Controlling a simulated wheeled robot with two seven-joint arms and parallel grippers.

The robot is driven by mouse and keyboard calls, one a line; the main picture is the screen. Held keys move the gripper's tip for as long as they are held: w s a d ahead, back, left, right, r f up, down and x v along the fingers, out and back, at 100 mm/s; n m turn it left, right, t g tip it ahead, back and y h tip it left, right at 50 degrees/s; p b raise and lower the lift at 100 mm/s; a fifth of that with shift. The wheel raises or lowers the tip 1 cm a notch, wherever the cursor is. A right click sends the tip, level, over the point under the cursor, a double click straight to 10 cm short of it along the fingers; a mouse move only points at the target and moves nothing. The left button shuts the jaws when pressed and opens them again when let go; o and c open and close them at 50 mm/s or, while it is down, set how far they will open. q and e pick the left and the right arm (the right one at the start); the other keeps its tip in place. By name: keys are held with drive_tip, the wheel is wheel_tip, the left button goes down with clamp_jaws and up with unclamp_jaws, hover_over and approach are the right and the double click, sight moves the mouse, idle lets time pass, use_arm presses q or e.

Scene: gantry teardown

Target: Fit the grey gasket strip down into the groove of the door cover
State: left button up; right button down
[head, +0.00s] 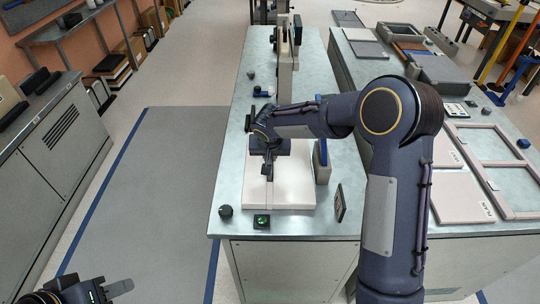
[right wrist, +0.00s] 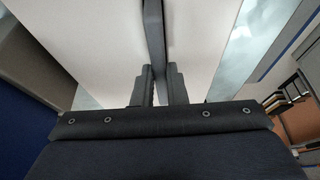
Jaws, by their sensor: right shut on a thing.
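The white door cover (head: 295,195) lies flat on the metal bench, and its pale surface fills much of the right wrist view (right wrist: 90,45). My right gripper (head: 268,177) is over the middle of the cover, pointing down. In the right wrist view its two fingers (right wrist: 160,88) are shut on the dark grey gasket strip (right wrist: 153,25). The strip runs away from the fingers along the cover's middle. I cannot tell how deep it sits in the groove, which is largely hidden. My left gripper (head: 118,289) is at the bottom left, away from the bench; its opening is unclear.
A green-lit button box (head: 261,221) and a dark knob (head: 226,211) stand at the bench's front edge. A beige-and-blue block (head: 322,162) and an upright dark plate (head: 340,203) are right of the cover. The floor left of the bench is clear.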

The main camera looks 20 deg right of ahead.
drive_tip(key=shift+f, duration=0.25)
drive_tip(key=c, duration=1.4)
unclamp_jaws()
drive_tip(key=b+v, duration=0.1)
drive_tip(key=v, duration=0.5)
drive_tip(key=shift+s+r, duration=0.1)
drive_tip(key=shift+r, duration=0.2)
drive_tip(key=shift+s+a+r, duration=0.1)
drive_tip(key=shift+s+r, duration=0.15)
drive_tip(key=shift+r, duration=0.3)
